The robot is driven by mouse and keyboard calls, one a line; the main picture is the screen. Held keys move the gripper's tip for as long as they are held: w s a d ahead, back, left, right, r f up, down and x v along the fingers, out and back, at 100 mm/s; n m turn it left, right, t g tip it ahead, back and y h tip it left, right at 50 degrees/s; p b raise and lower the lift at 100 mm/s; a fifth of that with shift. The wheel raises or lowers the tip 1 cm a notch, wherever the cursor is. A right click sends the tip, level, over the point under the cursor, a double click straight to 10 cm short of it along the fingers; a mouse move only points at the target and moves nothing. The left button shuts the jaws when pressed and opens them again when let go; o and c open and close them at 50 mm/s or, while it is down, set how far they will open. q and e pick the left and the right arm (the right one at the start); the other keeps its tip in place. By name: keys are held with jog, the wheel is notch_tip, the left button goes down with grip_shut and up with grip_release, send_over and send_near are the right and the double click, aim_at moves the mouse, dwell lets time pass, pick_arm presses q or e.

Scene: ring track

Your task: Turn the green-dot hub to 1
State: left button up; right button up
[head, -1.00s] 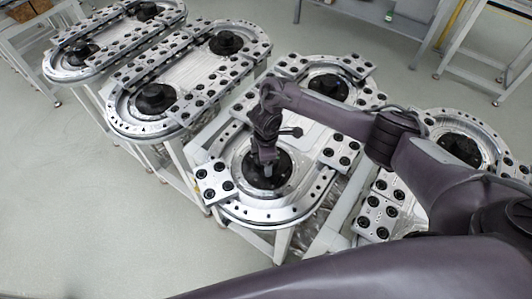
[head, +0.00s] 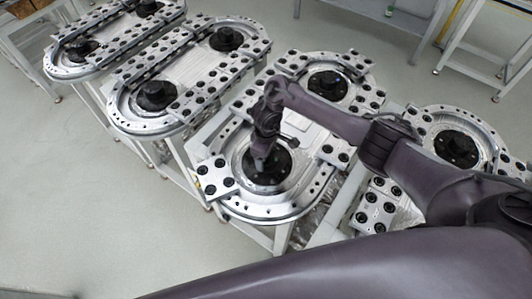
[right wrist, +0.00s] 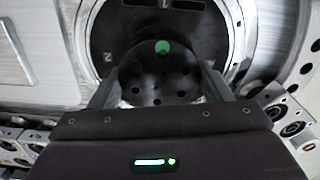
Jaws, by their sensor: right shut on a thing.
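The green-dot hub (right wrist: 157,82) is a dark round knob with several holes in its face. Its green dot (right wrist: 162,47) sits at the top of the face in the right wrist view. My right gripper (right wrist: 158,88) has one finger on each side of the hub and is shut on it. Small pale marks show on the dark disc left and right of the hub, too unclear to read surely. In the head view, my right gripper (head: 261,152) reaches down to the hub (head: 273,167) at the near end of the middle ring track (head: 270,213). My left gripper is out of view.
Another dark hub (head: 327,84) stands at the far end of the same track. A neighbouring track with a hub (head: 457,148) is at right, partly behind my arm. More tracks (head: 170,55) stand at left. Open floor (head: 90,210) lies at lower left.

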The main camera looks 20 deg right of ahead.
jog(key=shift+w+r, duration=0.15)
jog(key=shift+w, duration=0.05)
jog(key=o, duration=0.8)
jog(key=shift+o, duration=0.9)
jog(key=shift+s, duration=0.15)
jog(key=r, duration=0.6)
jog(key=shift+w+r, duration=0.2)
jog(key=shift+s+r+b, duration=0.2)
jog(key=shift+r+b, duration=0.15)
jog(key=shift+r, duration=0.25)
